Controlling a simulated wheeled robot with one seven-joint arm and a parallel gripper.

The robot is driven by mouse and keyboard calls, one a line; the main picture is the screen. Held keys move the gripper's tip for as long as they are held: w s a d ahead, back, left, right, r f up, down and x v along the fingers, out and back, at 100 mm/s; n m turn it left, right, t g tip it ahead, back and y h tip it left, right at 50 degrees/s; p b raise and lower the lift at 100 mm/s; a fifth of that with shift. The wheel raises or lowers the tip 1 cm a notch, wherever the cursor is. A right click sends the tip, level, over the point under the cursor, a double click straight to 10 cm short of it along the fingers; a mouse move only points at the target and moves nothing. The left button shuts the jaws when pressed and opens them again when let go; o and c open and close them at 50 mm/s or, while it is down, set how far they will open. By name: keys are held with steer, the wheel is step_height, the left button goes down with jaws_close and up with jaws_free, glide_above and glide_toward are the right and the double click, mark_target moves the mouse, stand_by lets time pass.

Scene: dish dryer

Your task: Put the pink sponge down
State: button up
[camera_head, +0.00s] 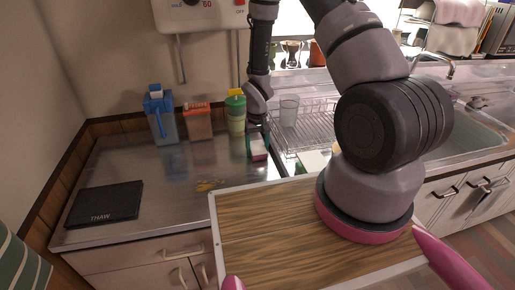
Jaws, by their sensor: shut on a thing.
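The pink sponge (259,157) is at the end of my arm, low over the steel counter near the left side of the dish rack. My gripper (257,146) points down and is shut on it. The sponge looks pink with a paler part, and its upper part is hidden by the fingers. I cannot tell whether its underside touches the counter.
A blue jug (160,118), an orange container (198,122) and a green container with a yellow top (236,114) stand behind left. A wire dish rack (312,134) holds a glass (289,110). A black THAW board (106,204) lies left. Between is mostly bare counter (160,175).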

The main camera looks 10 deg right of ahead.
steer(key=o, duration=1.3)
steer(key=shift+f, duration=0.15)
step_height(320, 180, up, 12)
steer(key=shift+r, duration=0.25)
step_height(320, 180, up, 10)
steer(key=r+m+t, duration=0.1)
glide_above(258, 147)
steer(key=d, duration=0.2)
steer(key=s+d+r+m+t, duration=0.1)
steer(key=s+d+r+t, duration=0.15)
steer(key=r, duration=0.85)
steer(key=s+d+r+m+t+y, duration=0.1)
steer(key=s+r+m+t+y, duration=0.1)
steer(key=s+r, duration=1.3)
steer(key=shift+s+t, duration=0.7)
steer(key=shift+t, duration=0.15)
